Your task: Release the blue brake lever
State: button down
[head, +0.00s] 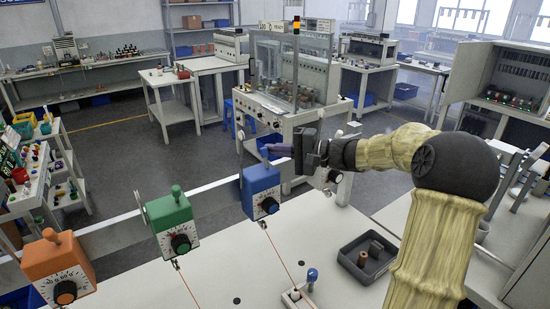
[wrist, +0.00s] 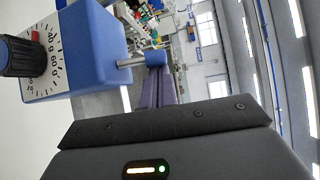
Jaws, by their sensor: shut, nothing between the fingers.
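The blue box (head: 261,191) with a white dial face and dark knob is mounted on the rail, right of the green and orange ones. Its blue brake lever (head: 264,153) stands up from the top. In the wrist view, the blue box (wrist: 98,45) is at upper left, and the lever's blue tip (wrist: 156,57) sits on a short metal stem. My gripper (head: 270,149) is shut, with its purple fingers at the lever tip. In the wrist view, my gripper's fingertips (wrist: 157,72) are right at the tip; I cannot tell whether they touch it.
A green box (head: 171,220) and an orange box (head: 60,267) with similar dials stand on the rail to the left. A dark tray (head: 351,270) with small cylinders and a blue-topped peg (head: 312,275) are on the white table. Thin cords hang from the boxes.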

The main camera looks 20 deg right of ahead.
jog(key=shift+s+f+n+t+y+b, duration=0.1)
jog(key=shift+s+n+t+y+b, duration=0.5)
jog(key=shift+b, duration=2.85)
jog(key=shift+w+d+f+n+y+b, duration=0.1)
jog(key=shift+w+n+y+b, duration=0.15)
jog(key=shift+b, duration=0.6)
jog(key=shift+s, duration=0.15)
jog(key=b, duration=0.2)
jog(key=shift+s+d+n+y+b, duration=0.1)
jog(key=shift+s+n+y+b, duration=0.1)
jog(key=shift+n+y+b, duration=0.1)
jog(key=shift+s+f+n+y+b, duration=0.1)
jog(key=shift+n+y+b, duration=0.2)
jog(key=shift+b, duration=0.95)
jog(key=f+b+v, duration=0.1)
jog(key=b+v, duration=0.2)
jog(key=v, duration=0.7)
jog(key=shift+t+b, duration=0.3)
